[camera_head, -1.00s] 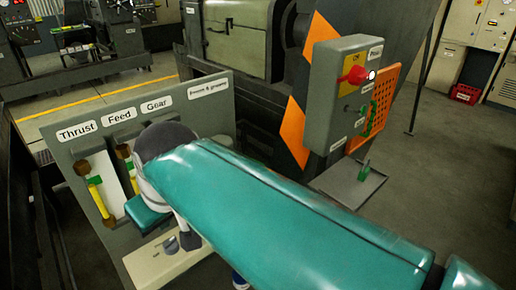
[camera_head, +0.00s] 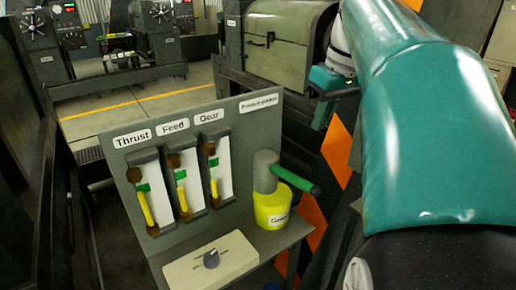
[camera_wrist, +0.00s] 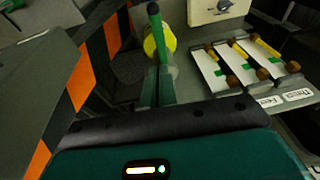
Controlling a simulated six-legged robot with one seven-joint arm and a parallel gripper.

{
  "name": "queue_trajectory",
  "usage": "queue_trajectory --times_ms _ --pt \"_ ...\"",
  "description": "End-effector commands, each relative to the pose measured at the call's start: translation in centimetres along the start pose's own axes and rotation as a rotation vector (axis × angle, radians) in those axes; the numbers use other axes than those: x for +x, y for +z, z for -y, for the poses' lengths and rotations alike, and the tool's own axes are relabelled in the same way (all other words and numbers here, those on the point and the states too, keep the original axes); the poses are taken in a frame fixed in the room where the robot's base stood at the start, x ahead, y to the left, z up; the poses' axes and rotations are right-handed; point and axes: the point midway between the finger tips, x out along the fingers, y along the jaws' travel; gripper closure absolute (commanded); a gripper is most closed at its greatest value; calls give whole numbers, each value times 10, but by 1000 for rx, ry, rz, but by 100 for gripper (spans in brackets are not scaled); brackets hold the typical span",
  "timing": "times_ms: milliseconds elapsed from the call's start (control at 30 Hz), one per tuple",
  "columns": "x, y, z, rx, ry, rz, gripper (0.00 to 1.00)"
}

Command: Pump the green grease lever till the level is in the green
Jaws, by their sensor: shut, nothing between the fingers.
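The green grease lever (camera_head: 302,181) sticks out to the right from the grey pump cylinder (camera_head: 265,171) on a yellow pot (camera_head: 271,209). In the wrist view the lever (camera_wrist: 159,33) has a dark tip and lies beyond my fingers. My gripper (camera_head: 322,117) is shut and empty, above the lever and apart from it in the head view. It shows at the middle of the wrist view (camera_wrist: 163,78). Three gauges, Thrust (camera_head: 145,201), Feed (camera_head: 183,190) and Gear (camera_head: 215,180), have green bands with yellow columns below; exact levels are too small to tell.
A cream box with a dark knob (camera_head: 211,266) sits in front of the gauges. The grey labelled panel (camera_head: 242,122) stands behind the pump. An orange-and-black striped post (camera_head: 337,150) rises right of the lever. My arm covers the right side of the head view.

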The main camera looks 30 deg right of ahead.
Motion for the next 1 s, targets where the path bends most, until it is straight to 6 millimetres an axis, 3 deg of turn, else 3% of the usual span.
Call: queue_trajectory --times_ms 133,567,767,1000 --pt "-8 1 -10 -8 -8 7 100" --pt "-5 0 -9 -16 -11 8 100" --pt "19 1 -9 -13 -12 9 100" --pt "66 2 -9 -11 -11 9 100"
